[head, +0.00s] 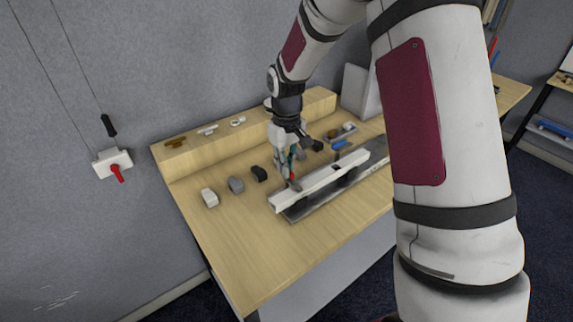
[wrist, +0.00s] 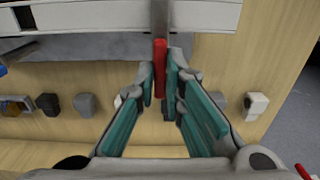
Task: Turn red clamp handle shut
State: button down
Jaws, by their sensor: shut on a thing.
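The red clamp handle (wrist: 160,68) shows in the wrist view as a straight red bar, joined to a grey metal bar (wrist: 160,18) that crosses the white rail (wrist: 90,17). My gripper (wrist: 161,82) has its teal-padded fingers on either side of the red handle and is shut on it. In the head view my gripper (head: 290,172) points down at the near left part of the white rail (head: 325,182). Only a small bit of the red handle (head: 293,178) shows there, partly hidden by the fingers.
Several small blocks, among them a white one (head: 209,197), a grey one (head: 236,185) and a black one (head: 259,174), stand left of the rail. A wooden ledge (head: 200,152) runs along the table's back. A white box with a red lever (head: 117,173) is on the wall.

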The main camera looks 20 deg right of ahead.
dwell(0.4)
jog(key=c, duration=1.7)
grip_release()
notch_tip(320, 180, up, 12)
